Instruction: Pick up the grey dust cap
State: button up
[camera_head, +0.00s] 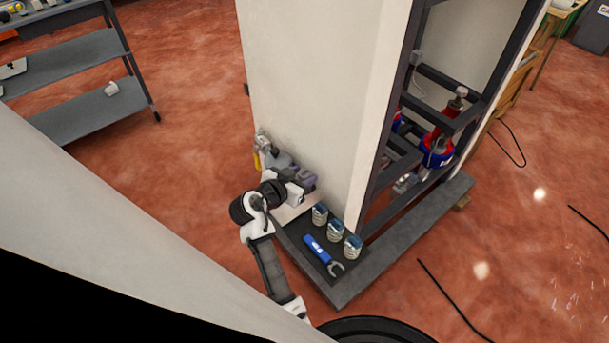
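I cannot make out the grey dust cap for certain. My gripper (301,180) is at the end of my arm, low beside the pale cabinet panel, above the left part of the dark base ledge (297,240). Small grey and purplish shapes crowd around it, too small to separate clearly. I cannot tell whether the gripper is open or shut, or whether it holds anything. My wrist and the nearby clutter may hide part of the ledge.
The tall pale cabinet (315,90) blocks the space behind. A grey shelf cart (85,115) stands far left. Black cables (450,300) lie on the red floor.

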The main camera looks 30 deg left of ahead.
jog(key=c, duration=0.7)
jog(key=shift+r, duration=0.15)
